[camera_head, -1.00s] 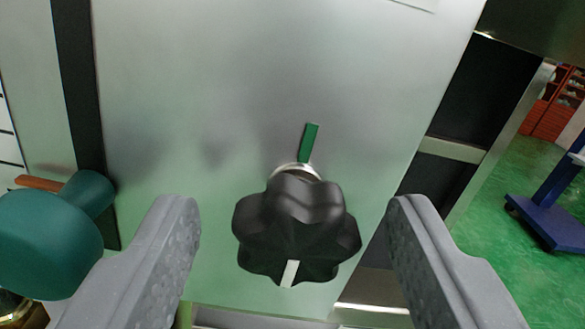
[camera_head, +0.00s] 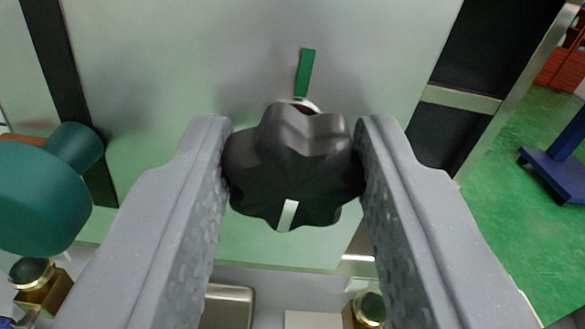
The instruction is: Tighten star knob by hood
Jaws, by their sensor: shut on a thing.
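The black star knob (camera_head: 292,160) sits on a metal shaft in front of a brushed metal panel (camera_head: 240,45). A white mark (camera_head: 287,215) is on the knob's lower front edge. A green mark (camera_head: 305,73) is on the panel above the knob, slightly right of its middle. The two marks are on opposite sides of the knob. My gripper (camera_head: 293,150) has one grey finger on each side of the knob, and both touch its lobes. It is shut on the knob. The hood cannot be made out for certain.
A teal rounded handle (camera_head: 40,195) stands close at the left, near my left finger. Brass fittings with dark caps (camera_head: 40,283) and (camera_head: 368,308) show below. A metal tray (camera_head: 230,303) lies under the knob. Green floor and a blue stand (camera_head: 555,160) are at the right.

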